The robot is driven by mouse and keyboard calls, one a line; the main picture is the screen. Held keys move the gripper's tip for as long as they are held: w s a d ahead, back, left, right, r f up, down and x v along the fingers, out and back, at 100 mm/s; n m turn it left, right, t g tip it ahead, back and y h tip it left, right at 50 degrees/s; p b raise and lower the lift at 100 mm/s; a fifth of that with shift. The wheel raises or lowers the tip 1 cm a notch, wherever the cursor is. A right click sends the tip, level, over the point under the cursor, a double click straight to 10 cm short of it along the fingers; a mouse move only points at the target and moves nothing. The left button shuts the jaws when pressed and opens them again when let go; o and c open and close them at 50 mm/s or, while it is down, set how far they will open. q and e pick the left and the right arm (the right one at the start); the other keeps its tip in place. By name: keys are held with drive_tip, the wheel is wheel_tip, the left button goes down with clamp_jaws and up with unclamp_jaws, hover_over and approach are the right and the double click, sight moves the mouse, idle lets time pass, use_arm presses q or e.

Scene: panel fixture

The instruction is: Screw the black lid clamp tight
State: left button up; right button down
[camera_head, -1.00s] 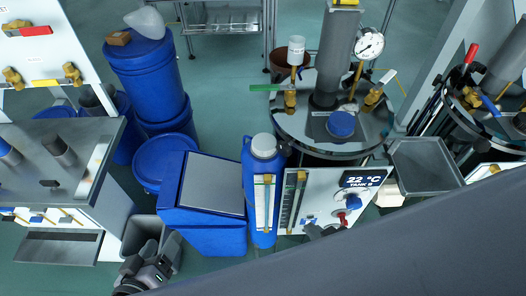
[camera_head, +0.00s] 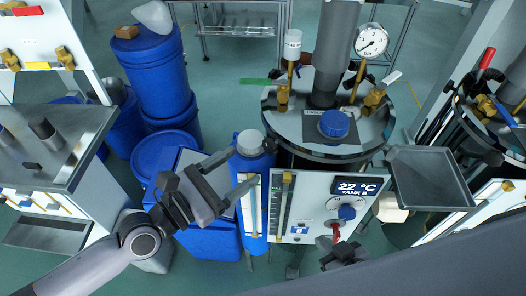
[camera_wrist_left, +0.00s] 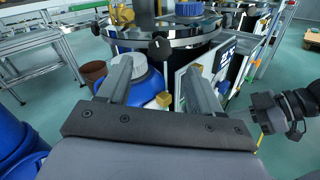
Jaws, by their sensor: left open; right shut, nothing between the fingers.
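The lidded tank's steel rim (camera_head: 320,152) stands at centre right in the head view. A black clamp knob (camera_wrist_left: 160,48) is on the front of the rim in the left wrist view, just beyond and between my fingertips. A second dark knob (camera_wrist_left: 226,20) is further right on the rim. My left gripper (camera_head: 243,170) is open and empty, its fingers pointing at the tank's left front, over the blue bottle; it also shows in the left wrist view (camera_wrist_left: 157,70). My right gripper (camera_head: 343,256) is shut and empty, low in front of the panel.
A blue bottle with a grey cap (camera_head: 250,142) stands close under my left fingers. The white TANK B panel (camera_head: 318,222) with gauge tube and valves is in front of the tank. A grey tray (camera_head: 430,178) is at the right, blue drums (camera_head: 150,75) at the left.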

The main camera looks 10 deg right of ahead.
sight(267, 149)
use_arm(q)
drive_tip(key=shift+p+x, duration=0.5)
drive_tip(key=shift+x, duration=3.1)
drive_tip(key=c, duration=1.1)
drive_tip(key=shift+o, duration=0.2)
drive_tip(key=shift+f, duration=0.1)
